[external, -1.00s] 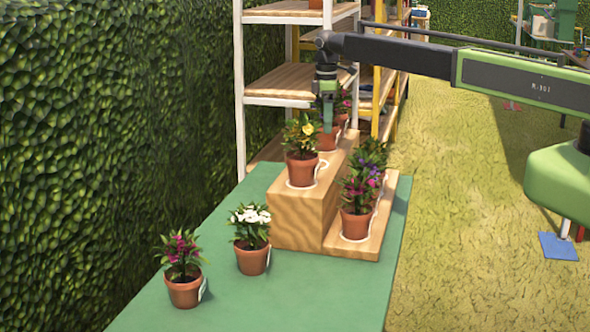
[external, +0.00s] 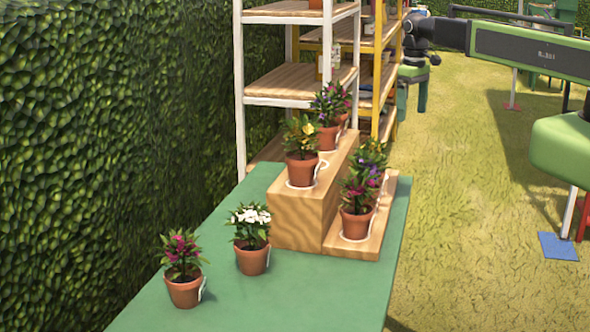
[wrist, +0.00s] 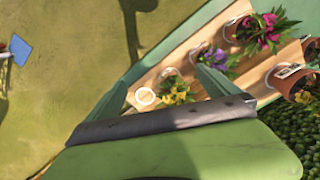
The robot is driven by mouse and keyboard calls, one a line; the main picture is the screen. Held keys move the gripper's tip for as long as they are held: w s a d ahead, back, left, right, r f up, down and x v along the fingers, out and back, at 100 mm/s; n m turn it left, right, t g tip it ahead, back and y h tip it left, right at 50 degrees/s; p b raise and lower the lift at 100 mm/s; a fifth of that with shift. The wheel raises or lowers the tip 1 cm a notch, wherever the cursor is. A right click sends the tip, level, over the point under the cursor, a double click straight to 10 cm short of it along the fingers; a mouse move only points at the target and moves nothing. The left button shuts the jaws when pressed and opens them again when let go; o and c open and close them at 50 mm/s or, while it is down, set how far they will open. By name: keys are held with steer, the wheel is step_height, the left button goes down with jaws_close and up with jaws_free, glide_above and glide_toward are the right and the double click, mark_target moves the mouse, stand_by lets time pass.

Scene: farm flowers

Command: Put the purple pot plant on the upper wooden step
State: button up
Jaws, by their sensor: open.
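A potted plant with purple flowers (external: 326,105) stands upright in its terracotta pot on the upper wooden step (external: 300,217), behind a yellow-flowered plant (external: 302,143). A magenta plant (external: 343,97) is behind it. Another purple plant (external: 374,176) stands on the lower step (external: 352,246), between a magenta plant (external: 357,193) in front and a yellow one, clearer in the wrist view (wrist: 177,93). My gripper (external: 412,100) is open and empty, in the air right of the steps. Its spread fingers show in the wrist view (wrist: 165,80).
An empty white ring (wrist: 145,96) marks the lower step beyond the yellow plant. White-flowered (external: 251,236) and magenta-flowered (external: 183,266) pots stand on the green table (external: 290,300). Shelving (external: 290,88) rises behind the steps; a hedge (external: 100,120) borders the left.

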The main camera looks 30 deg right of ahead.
steer(key=s+d+m, duration=0.3)
steer(key=s+d, duration=0.1)
steer(key=s, duration=0.5)
steer(key=shift+m, duration=0.3)
steer(key=shift+d+f, duration=0.1)
step_height(320, 180, down, 9)
steer(key=b, duration=0.9)
